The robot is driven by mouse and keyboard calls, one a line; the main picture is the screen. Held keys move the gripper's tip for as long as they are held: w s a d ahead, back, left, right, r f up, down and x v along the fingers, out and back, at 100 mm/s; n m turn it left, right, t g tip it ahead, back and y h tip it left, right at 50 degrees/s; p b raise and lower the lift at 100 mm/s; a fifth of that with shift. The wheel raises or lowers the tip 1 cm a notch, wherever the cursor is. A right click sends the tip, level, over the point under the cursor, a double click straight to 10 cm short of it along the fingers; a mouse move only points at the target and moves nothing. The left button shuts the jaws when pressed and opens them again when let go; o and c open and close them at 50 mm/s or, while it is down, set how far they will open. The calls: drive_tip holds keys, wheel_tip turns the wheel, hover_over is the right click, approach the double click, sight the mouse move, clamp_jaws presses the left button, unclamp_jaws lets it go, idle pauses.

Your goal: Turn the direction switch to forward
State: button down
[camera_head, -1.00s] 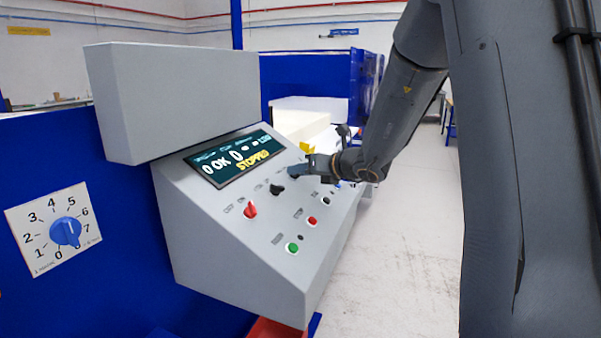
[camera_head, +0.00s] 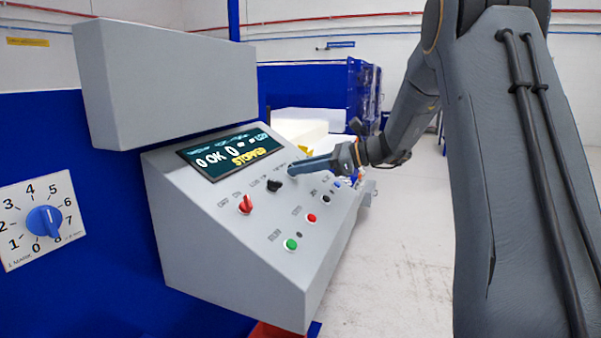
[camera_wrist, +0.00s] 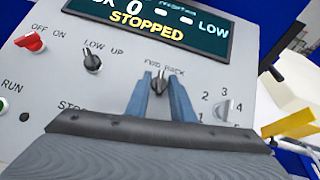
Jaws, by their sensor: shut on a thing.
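The direction switch (camera_wrist: 158,84) is a small dark knob under the labels FWD and BACK on the sloped grey control panel (camera_head: 235,255). My gripper (camera_wrist: 159,78) has its two blue-grey fingers on either side of this knob and is shut on it. In the wrist view the knob looks nearly upright between the fingers; which label it points at is hard to tell. In the head view my gripper (camera_head: 292,168) reaches in from the right and hides most of the switch. The display (camera_head: 232,153) reads STOPPED.
Left of the switch are a black LOW/UP knob (camera_wrist: 92,62) and a red OFF/ON knob (camera_wrist: 30,42). A numbered dial (camera_wrist: 222,110) and a yellow part (camera_wrist: 288,124) lie to the right. Green (camera_head: 291,244) and red (camera_head: 311,218) buttons sit lower on the panel.

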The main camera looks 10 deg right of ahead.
drive_tip(key=n+g, duration=0.1)
drive_tip(key=n, duration=0.1)
drive_tip(key=n+g, duration=0.3)
drive_tip(key=n, duration=0.1)
drive_tip(key=shift+w+d+n+g+y+b, duration=0.15)
drive_tip(key=shift+w+n+g+y+b, duration=0.15)
drive_tip(key=shift+n+y+b, duration=0.1)
drive_tip(key=c, duration=1.9)
unclamp_jaws()
drive_tip(key=b+v, duration=0.1)
drive_tip(key=v, duration=0.7)
drive_tip(key=shift+b, duration=0.4)
drive_tip(key=shift+w, duration=0.1)
